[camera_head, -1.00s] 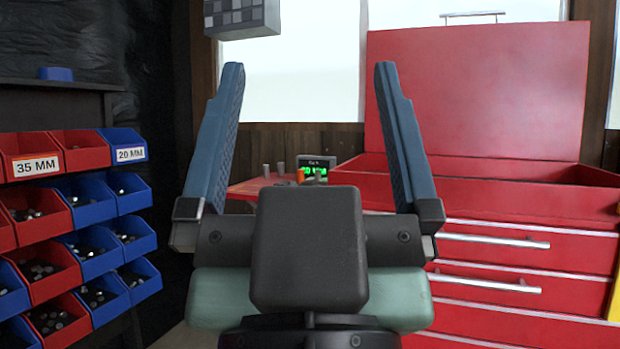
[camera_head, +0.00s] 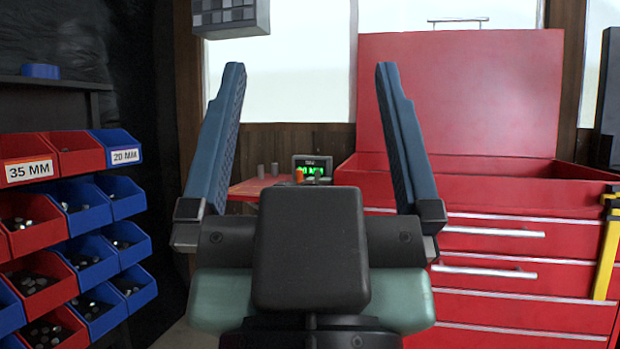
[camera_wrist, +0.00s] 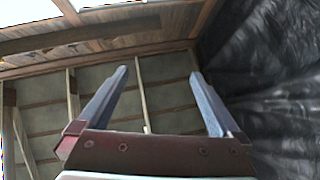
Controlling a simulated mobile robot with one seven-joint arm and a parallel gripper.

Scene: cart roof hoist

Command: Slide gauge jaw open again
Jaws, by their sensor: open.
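The gauge (camera_head: 313,170) stands on a small red surface (camera_head: 250,186) beyond my gripper, in the head view. Its dark display shows green figures that look like "20 MM". A small orange part (camera_head: 299,176) shows at its front left; I cannot tell the jaw's position, and my gripper's body hides the lower part. My gripper (camera_head: 310,75) is raised in front of the camera with its two blue fingers wide apart and nothing between them. It stands well short of the gauge. In the wrist view my gripper (camera_wrist: 160,85) is also open and empty, facing wooden beams and wall.
A red tool chest (camera_head: 520,192) with a raised lid stands at the right, a yellow bar (camera_head: 606,250) at its side. Red and blue bins of metal pieces fill a rack at the left, labelled 35 MM (camera_head: 29,171) and 20 MM (camera_head: 125,156). Two grey pegs (camera_head: 268,170) stand left of the gauge.

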